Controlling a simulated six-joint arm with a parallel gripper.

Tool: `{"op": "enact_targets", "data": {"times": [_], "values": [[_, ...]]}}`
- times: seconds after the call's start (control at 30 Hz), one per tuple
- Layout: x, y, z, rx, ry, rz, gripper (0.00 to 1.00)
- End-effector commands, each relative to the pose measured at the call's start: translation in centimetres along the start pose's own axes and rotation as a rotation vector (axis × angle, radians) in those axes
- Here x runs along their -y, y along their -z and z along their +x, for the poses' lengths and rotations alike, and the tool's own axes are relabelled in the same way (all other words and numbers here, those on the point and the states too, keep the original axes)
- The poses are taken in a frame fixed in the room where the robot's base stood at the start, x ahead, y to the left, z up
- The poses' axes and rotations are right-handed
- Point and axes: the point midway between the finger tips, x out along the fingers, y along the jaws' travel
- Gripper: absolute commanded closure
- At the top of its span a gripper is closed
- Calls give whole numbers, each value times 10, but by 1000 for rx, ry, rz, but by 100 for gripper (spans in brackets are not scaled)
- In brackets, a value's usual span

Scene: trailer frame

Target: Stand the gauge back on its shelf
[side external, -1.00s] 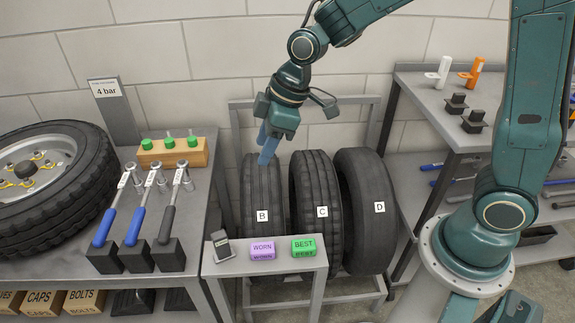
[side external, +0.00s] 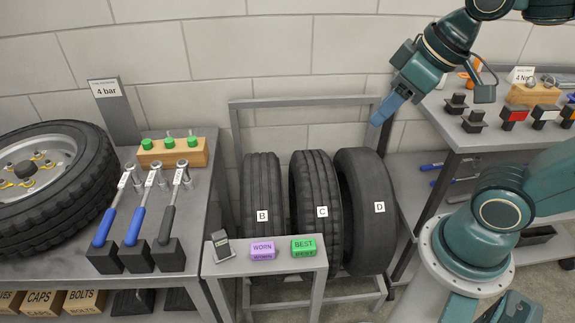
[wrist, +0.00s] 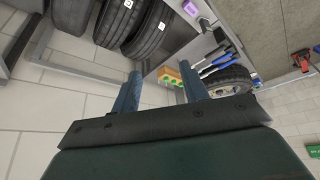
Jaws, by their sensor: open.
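A small dark grey device with a pale face, which looks like the gauge (side external: 220,244), stands at the left end of the small grey shelf (side external: 285,264) in the side external view. It leans slightly and nothing holds it. My gripper (side external: 378,122) is high up to the right, above tyre D (side external: 372,190) and well away from the gauge. In the wrist view its two blue fingers (wrist: 161,72) are spread apart with nothing between them. I cannot clearly pick out the gauge in the wrist view.
A purple WORN block (side external: 263,249) and a green BEST block (side external: 304,246) sit on the same shelf. Tyres B (side external: 262,190) and C (side external: 315,185) stand in the rack behind. Left bench holds torque wrenches (side external: 140,215); right bench (side external: 440,110) holds black blocks.

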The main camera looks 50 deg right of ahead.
Motion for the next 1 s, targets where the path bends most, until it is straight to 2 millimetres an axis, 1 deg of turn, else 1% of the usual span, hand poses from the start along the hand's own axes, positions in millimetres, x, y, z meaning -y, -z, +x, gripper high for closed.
{"op": "enact_targets", "data": {"times": [0.1, 0.27, 0.4, 0.67, 0.7, 0.87, 0.9, 0.97, 1.0], "values": [[-4, -17, -9, -15, -18, 62, 56], [-6, -29, -14, -21, -30, 111, 56], [-7, -32, -15, -22, -33, 124, 56], [-7, -32, -15, -22, -33, 123, 56], [-7, -32, -15, -22, -33, 122, 54], [-6, -30, -15, -19, -31, 127, 22], [-6, -28, -15, -16, -30, 131, 14], [-5, -25, -14, -9, -27, 141, 3], [-5, -22, -13, -2, -24, 151, 0]]}}
